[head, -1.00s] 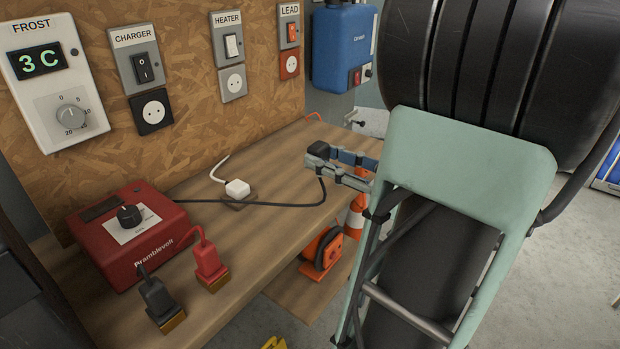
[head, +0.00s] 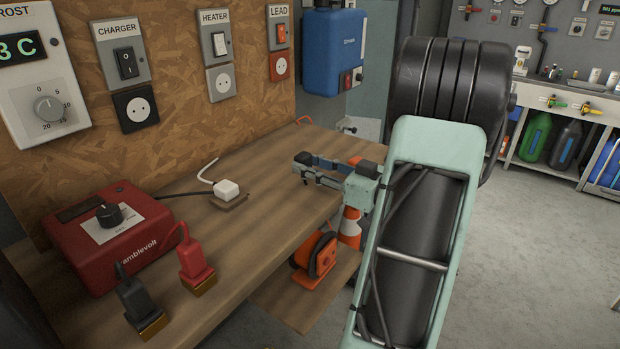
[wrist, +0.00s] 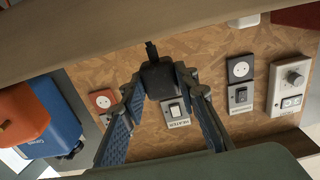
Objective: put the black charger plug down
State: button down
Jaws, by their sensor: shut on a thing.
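My gripper (head: 305,167) is shut on the black charger plug (wrist: 158,78), held above the wooden bench (head: 262,190). In the wrist view the plug sits between the two fingertips, with its cord stub pointing up in the picture. In the head view the plug shows only as a small dark shape (head: 303,158) at the fingertips. A dark cord (head: 180,194) leaves the red charger box (head: 115,235) and passes behind the white plug (head: 227,190); I cannot follow it from there to my gripper.
Black and red clamps (head: 197,262) lie at the bench's front left. An orange reel (head: 316,256) stands below the bench edge. The board behind carries the black charger socket (head: 135,108) and other sockets. The bench top between the white plug and my gripper is bare.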

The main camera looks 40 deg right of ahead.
aim_at(310, 187)
jog(key=shift+s+f, duration=0.1)
jog(key=shift+f, duration=1.1)
jog(key=shift+f+b, duration=0.45)
jog(key=shift+f, duration=0.2)
jog(key=c, duration=1.5)
grip_release()
jog(key=shift+r, duration=0.1)
